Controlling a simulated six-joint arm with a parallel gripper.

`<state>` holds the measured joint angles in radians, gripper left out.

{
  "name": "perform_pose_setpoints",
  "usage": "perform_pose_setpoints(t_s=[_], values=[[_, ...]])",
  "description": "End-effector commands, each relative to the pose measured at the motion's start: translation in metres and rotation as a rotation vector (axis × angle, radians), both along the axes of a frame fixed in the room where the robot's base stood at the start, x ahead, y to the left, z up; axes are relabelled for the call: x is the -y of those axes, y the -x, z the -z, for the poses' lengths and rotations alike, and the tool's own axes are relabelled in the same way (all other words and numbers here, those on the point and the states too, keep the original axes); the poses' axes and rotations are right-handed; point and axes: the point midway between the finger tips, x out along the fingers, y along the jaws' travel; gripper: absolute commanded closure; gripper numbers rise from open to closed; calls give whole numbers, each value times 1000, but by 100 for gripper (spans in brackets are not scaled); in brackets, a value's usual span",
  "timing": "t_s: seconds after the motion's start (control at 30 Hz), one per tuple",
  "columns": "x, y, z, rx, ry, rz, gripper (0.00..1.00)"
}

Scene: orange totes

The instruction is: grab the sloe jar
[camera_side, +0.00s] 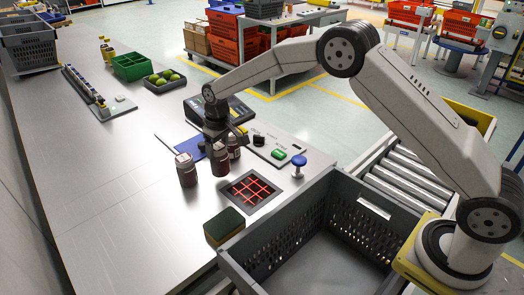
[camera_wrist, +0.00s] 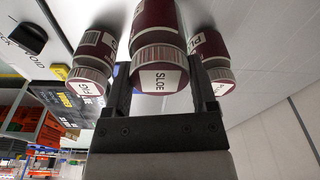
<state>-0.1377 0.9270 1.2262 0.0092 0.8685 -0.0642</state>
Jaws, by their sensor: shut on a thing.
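The sloe jar (camera_wrist: 158,75) is dark red with a white lid label reading SLOE. It fills the middle of the wrist view, between the two fingers of my gripper (camera_wrist: 161,88), which is shut on it. In the side view my gripper (camera_side: 219,136) is over the jars, and the middle jar (camera_side: 219,161) is directly below it. I cannot tell whether the sloe jar is off the bench.
A red-lit grid (camera_side: 252,190) is set in the steel bench (camera_side: 120,190). A blue mushroom-shaped knob (camera_side: 298,162) and a green-and-brown sponge (camera_side: 224,226) stand nearby. A grey tote (camera_side: 285,235) stands at the front right. The bench left of the jars is clear.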

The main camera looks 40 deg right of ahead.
Motion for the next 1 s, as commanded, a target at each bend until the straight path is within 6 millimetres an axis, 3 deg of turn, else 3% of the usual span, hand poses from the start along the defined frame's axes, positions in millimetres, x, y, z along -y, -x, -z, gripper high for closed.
perform_pose_setpoints(t_s=[0.53, 1.0], values=[[6, 50, -63, 5, -1, 0, 100], [13, 114, -90, 4, -1, 0, 100]])
